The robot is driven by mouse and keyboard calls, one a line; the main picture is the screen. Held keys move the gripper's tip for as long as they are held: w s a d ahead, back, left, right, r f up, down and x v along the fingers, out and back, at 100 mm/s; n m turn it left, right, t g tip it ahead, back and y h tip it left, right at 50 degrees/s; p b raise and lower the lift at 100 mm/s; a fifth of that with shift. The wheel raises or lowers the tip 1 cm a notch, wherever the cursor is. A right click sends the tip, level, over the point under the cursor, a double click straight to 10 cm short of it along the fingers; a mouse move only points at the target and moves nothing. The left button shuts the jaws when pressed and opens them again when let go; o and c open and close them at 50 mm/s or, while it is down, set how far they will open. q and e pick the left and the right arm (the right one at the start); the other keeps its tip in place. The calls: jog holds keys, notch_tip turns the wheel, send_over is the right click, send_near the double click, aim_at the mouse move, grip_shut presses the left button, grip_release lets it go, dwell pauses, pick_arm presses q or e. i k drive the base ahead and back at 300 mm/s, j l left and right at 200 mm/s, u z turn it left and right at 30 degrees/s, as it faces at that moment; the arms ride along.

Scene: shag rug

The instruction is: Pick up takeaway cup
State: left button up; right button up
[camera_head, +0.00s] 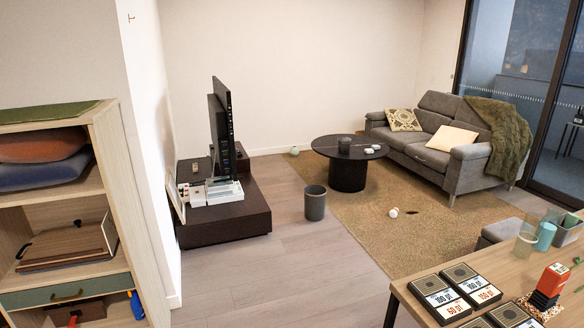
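No clear takeaway cup can be made out from here. A small white object (394,212) lies on the shag rug (440,240); it could be a cup on its side, but it is too small to tell. Neither of my grippers is in view.
A grey bin (315,203) stands at the rug's left edge. A round black coffee table (346,176) holds a dark pot and small white items, before a grey sofa (425,158). A low dark TV unit (228,218) is left, shelves (60,190) nearer. A wooden table (405,296) fills the lower right. Floor between is clear.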

aim_at(393, 213)
jog(key=i+j+u, duration=0.15)
jog(key=i, duration=0.7)
jog(key=i+u, duration=0.15)
jog(key=i, duration=0.75)
jog(key=i+l+z, duration=0.2)
jog(key=i+z, duration=0.15)
jog(key=i, duration=0.3)
jog(key=i+z, duration=0.4)
jog(key=i, duration=0.2)
jog(key=i+j+z, duration=0.2)
jog(key=i+z, duration=0.15)
jog(key=i, duration=0.3)
jog(key=i+z, duration=0.1)
jog(key=i, duration=1.85)
